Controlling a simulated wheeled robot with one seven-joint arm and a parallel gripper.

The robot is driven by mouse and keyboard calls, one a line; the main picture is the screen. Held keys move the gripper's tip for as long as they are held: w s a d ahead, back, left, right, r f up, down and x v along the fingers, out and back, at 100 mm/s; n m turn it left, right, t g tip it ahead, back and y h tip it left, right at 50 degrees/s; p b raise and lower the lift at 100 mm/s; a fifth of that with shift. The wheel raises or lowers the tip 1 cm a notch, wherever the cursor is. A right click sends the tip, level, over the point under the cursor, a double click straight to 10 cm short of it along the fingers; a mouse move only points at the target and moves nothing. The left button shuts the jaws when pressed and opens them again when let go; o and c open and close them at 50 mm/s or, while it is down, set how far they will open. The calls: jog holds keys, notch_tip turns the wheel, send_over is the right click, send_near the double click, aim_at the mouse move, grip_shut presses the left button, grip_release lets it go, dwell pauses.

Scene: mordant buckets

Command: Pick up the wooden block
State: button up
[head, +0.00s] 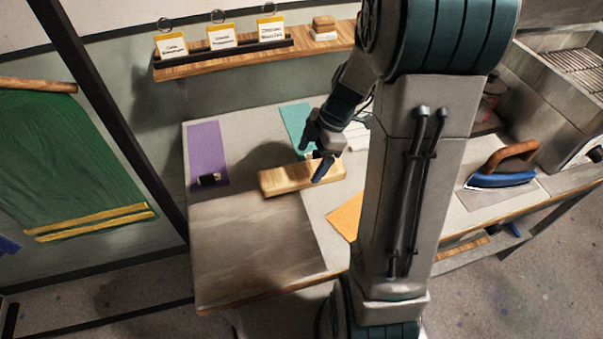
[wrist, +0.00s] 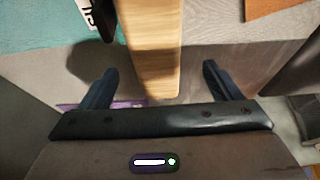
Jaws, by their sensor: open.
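The wooden block (head: 285,180) is a long, light-brown bar lying on the table among coloured cloth pieces. My gripper (head: 315,163) is over the block's right part in the head view. In the wrist view the block (wrist: 153,50) runs from the top edge down to between the two finger tips. My gripper (wrist: 158,82) is open there, with one finger on each side of the block and gaps between. I cannot tell how far above the block the fingers are. My arm hides part of the table to the right.
A purple cloth (head: 206,150) with a small dark object (head: 209,180) lies left of the block. A teal cloth (head: 294,120) lies behind it and an orange cloth (head: 346,216) in front. A blue iron (head: 503,178) stands at right. A grey-brown sheet (head: 252,245) covers the front left.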

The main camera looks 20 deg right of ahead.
aim_at(302, 170)
jog(key=shift+w+p+x, duration=0.15)
jog(key=shift+p+x, duration=0.25)
jog(key=shift+x, duration=1)
jog(key=shift+w+p+x, duration=0.15)
jog(key=shift+p+x, duration=0.25)
jog(key=shift+x, duration=1)
jog(key=shift+c, duration=0.3)
jog(key=shift+r, duration=0.1)
jog(key=c, duration=1.3)
jog(key=shift+r, duration=0.15)
